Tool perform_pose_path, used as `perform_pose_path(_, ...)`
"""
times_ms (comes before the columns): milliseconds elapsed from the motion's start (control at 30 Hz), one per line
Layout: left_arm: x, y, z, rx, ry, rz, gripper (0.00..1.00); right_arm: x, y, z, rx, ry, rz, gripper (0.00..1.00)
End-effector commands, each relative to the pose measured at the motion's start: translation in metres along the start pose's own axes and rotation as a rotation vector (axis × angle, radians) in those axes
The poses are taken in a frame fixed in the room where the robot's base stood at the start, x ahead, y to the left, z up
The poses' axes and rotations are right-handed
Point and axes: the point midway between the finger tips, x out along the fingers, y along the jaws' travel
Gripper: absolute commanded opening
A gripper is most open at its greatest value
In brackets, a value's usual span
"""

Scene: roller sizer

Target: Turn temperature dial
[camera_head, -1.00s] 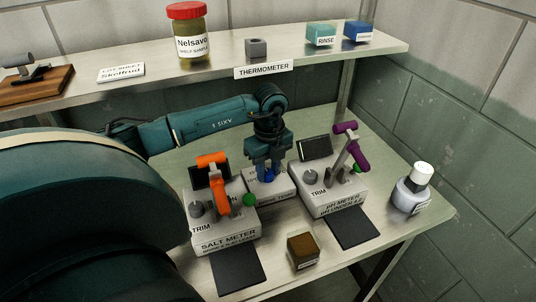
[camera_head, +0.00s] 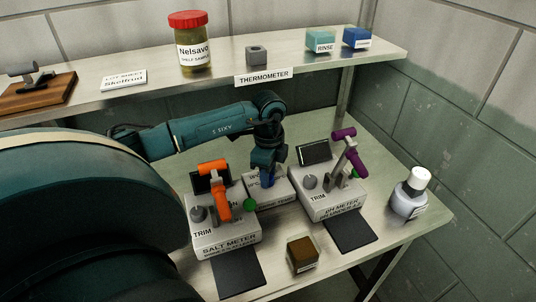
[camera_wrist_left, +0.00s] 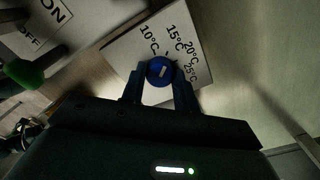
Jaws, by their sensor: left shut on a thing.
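The temperature dial (camera_wrist_left: 159,71) is a round blue knob with a short white mark, on a white box (camera_wrist_left: 198,62). In the left wrist view the box has 10, 15, 20 and 25 °C labels around the dial. My left gripper (camera_wrist_left: 158,78) is shut on the dial, one finger on each side. In the head view my left gripper (camera_head: 266,180) points down onto the white box (camera_head: 284,187) between the two meters, and hides much of the box top. My right gripper is not in view.
The salt meter (camera_head: 228,238) with an orange lever stands close on the left. The pH meter (camera_head: 335,203) with a purple lever stands close on the right. A brown cube (camera_head: 302,254) sits in front. A white-capped bottle (camera_head: 410,196) stands at the right. A shelf (camera_head: 215,78) runs above.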

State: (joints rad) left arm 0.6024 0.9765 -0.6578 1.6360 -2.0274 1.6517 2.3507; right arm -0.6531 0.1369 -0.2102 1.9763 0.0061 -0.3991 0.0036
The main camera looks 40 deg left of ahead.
Motion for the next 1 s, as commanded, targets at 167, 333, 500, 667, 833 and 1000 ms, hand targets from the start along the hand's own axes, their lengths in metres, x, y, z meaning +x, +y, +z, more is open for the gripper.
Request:
perform_pose_path(167,-0.0021,-0.0018,0.0017,-0.01,-0.003,-0.006,0.07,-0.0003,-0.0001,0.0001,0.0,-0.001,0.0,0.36)
perform_pose_path(333,-0.0021,-0.0018,0.0017,-0.009,-0.003,-0.006,0.07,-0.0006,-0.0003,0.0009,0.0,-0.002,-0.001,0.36)
perform_pose_path(500,-0.0019,-0.0016,0.0016,-0.008,-0.003,-0.005,0.38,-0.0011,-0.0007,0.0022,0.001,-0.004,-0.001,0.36)
perform_pose_path(667,-0.001,-0.0009,0.001,-0.007,-0.002,-0.003,0.51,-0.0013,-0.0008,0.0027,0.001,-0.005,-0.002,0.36)
perform_pose_path(833,-0.0005,-0.0005,0.0005,-0.006,-0.001,-0.002,0.52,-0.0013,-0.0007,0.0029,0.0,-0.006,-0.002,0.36)
perform_pose_path(1000,-0.0072,-0.0011,0.0002,-0.006,0.001,-0.004,0.52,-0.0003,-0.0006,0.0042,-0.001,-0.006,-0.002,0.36)
